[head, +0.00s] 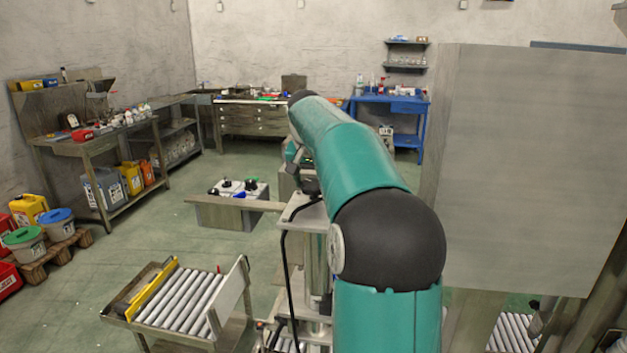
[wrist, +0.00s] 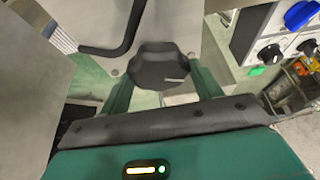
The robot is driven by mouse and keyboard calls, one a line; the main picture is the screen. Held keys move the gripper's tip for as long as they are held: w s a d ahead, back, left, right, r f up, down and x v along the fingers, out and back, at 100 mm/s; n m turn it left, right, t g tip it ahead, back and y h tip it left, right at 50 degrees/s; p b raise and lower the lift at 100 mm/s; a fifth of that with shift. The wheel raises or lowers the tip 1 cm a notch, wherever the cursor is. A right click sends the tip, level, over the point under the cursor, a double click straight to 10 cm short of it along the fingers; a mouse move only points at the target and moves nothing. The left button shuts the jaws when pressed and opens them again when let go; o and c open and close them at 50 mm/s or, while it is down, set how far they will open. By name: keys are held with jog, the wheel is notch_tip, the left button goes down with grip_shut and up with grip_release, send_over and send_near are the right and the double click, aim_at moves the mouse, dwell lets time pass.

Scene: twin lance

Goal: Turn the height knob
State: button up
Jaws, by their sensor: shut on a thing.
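A dark, many-sided knob (wrist: 160,66) with a pale mark on its face sits on a light metal plate in the wrist view. I take it to be the height knob. My gripper (wrist: 163,74) has its two green fingers on either side of the knob and is shut on it. The far ends of the fingers are partly hidden beside the knob. In the head view my teal arm covers the gripper and the knob.
A black cable (wrist: 110,46) bends close to the knob's left. A white panel (wrist: 290,40) with blue, black and green knobs stands at the right. In the head view, a roller conveyor (head: 180,300) is at lower left and a large grey panel (head: 530,170) at right.

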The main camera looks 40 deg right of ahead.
jog(key=n, duration=0.2)
jog(key=n+t+y, duration=0.1)
jog(key=n, duration=0.2)
jog(key=shift+s+d+n+y, duration=0.1)
jog(key=shift+n+y, duration=0.2)
jog(key=n+y, duration=0.1)
jog(key=n, duration=0.3)
jog(key=shift+d+t+y, duration=0.1)
jog(key=shift+t+y, duration=0.3)
jog(key=n+y, duration=0.1)
jog(key=n, duration=0.4)
jog(key=shift+y, duration=0.4)
jog(key=n, duration=0.2)
jog(key=n+g+y, duration=0.1)
jog(key=n, duration=0.1)
jog(key=shift+d+n+y, duration=0.1)
jog(key=shift+n+y, duration=0.2)
jog(key=shift+n, duration=0.1)
jog(key=shift+g, duration=0.3)
jog(key=o, duration=1)
jog(key=shift+r, duration=0.1)
